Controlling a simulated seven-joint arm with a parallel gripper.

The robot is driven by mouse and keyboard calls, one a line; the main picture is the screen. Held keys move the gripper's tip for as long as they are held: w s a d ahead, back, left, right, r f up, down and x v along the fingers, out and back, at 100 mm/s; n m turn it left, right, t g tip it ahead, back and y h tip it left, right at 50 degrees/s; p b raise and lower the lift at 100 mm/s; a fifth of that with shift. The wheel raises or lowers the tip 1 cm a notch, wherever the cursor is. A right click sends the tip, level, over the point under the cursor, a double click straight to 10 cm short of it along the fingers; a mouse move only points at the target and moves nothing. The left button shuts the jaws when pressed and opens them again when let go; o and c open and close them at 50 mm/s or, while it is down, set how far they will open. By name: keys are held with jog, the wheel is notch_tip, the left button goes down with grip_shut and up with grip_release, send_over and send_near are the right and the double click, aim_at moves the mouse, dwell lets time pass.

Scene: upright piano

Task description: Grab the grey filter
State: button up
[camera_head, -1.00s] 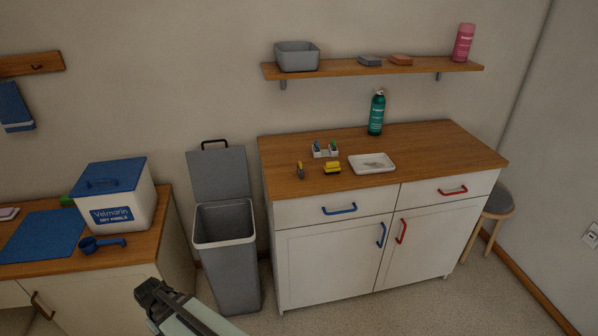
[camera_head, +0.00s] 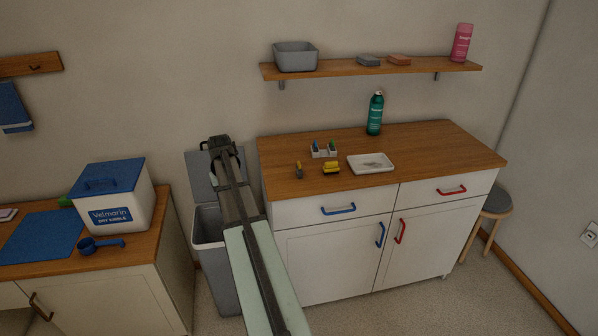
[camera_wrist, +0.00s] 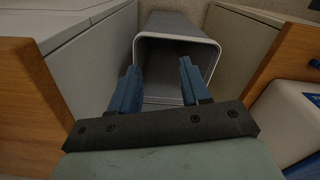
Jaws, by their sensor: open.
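A flat grey block (camera_head: 368,60), which looks like the grey filter, lies on the wall shelf between a grey basin and an orange block. My gripper (camera_head: 216,142) is in front of the grey bin's raised lid, left of the counter and lower than the shelf. In the wrist view its two blue fingers (camera_wrist: 157,85) are apart with nothing between them, and the open bin (camera_wrist: 178,55) shows beyond them. The filter is not in the wrist view.
The wooden shelf (camera_head: 430,69) also holds the grey basin (camera_head: 296,57), the orange block (camera_head: 399,59) and a pink bottle (camera_head: 462,42).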

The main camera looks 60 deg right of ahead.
jog(key=s+d+r, duration=0.2)
jog(key=d+r, duration=0.1)
jog(key=d, duration=0.2)
jog(key=s+d+r+m, duration=0.1)
jog(key=s+d+r, duration=0.1)
jog(key=d+r, duration=0.2)
jog(key=s+d+r+m, duration=0.1)
jog(key=s+d+r, duration=0.1)
jog(key=d, duration=0.4)
jog(key=shift+s+r, duration=0.4)
jog(key=shift+r, duration=0.35)
notch_tip(320, 180, up, 7)
jog(key=m, duration=0.1)
send_over(299, 163)
jog(key=f, duration=0.8)
jog(key=shift+s+d, duration=0.15)
jog(key=shift+d, duration=0.1)
jog(key=shift+a+f, duration=0.2)
jog(key=shift+f, duration=2.45)
jog(key=shift+c, duration=0.3)
grip_shut()
